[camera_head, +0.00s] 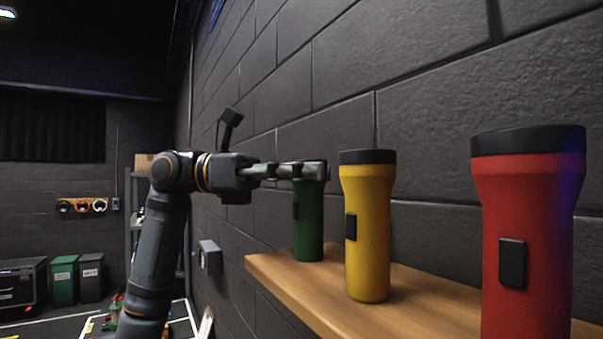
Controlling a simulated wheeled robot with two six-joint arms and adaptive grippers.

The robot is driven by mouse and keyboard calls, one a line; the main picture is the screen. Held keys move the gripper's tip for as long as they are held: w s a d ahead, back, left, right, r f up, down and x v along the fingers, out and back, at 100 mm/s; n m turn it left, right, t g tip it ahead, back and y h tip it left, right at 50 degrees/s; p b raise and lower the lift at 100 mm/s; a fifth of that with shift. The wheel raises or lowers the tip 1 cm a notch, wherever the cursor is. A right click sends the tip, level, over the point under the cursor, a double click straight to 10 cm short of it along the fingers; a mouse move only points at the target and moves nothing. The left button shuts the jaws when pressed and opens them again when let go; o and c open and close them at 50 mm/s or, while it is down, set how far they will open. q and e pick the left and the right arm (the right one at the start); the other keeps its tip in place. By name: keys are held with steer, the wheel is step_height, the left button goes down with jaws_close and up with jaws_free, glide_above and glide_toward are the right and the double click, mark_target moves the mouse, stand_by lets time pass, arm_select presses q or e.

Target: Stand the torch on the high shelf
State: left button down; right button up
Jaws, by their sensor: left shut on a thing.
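A green torch (308,222) stands upright at the far left end of the wooden high shelf (420,299), its base at the shelf top. My left gripper (312,171) is shut on the green torch near its top, with the arm coming in from the left. A yellow torch (368,235) with a black cap stands upright to its right, nearer the camera. A red torch (530,240) with a black cap stands upright at the right, nearest the camera. My right gripper does not show.
A dark block wall (440,110) runs behind the shelf. A grey box (210,257) is fixed to the wall left of the shelf end. Green (64,281) and dark (91,278) bins stand far off at the left.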

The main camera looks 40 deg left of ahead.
arm_select(q)
steer(key=shift+w+a+f, duration=0.2)
steer(key=shift+w, duration=0.35)
steer(key=shift+s+r, duration=0.1)
steer(key=shift+s, duration=0.2)
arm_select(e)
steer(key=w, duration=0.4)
arm_select(q)
steer(key=c, duration=1)
jaws_free()
steer(key=shift+s+d+r, duration=0.1)
steer(key=shift+s, duration=0.55)
steer(key=o, duration=0.4)
steer(key=shift+s+r, duration=0.25)
steer(key=shift+s, duration=0.55)
steer(key=shift+c, duration=0.2)
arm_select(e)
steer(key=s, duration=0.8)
arm_select(q)
steer(key=shift+w, duration=0.3)
steer(key=b+v, duration=0.3)
steer(key=v, duration=0.9)
steer(key=shift+w, duration=0.15)
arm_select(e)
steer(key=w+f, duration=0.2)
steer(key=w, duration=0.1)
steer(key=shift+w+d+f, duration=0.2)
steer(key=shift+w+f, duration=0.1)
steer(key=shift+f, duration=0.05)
